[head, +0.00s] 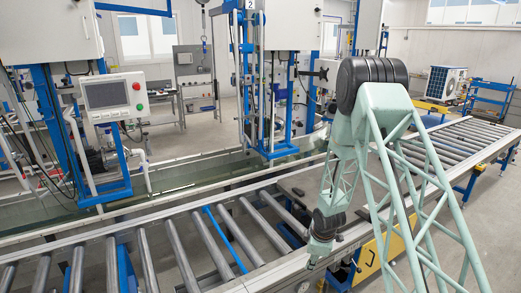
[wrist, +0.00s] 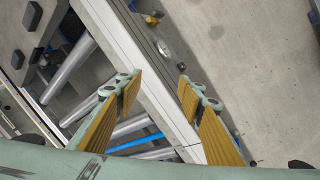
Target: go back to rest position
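My gripper (wrist: 159,94) shows in the wrist view with its two yellow-padded fingers spread apart and nothing between them. Below it run the pale side rail of the roller conveyor (wrist: 135,55) and the bare floor. In the head view my green lattice arm rises at the right, bends at a black joint and reaches down to the near edge of the conveyor (head: 150,225). The fingers cannot be made out there.
Conveyor rollers (head: 182,258) and one blue bar (head: 225,240) lie left of the arm. A control panel with a screen (head: 112,97) and a blue-framed test station (head: 262,80) stand behind the conveyor. Grey floor (wrist: 245,60) is open at the right in the wrist view.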

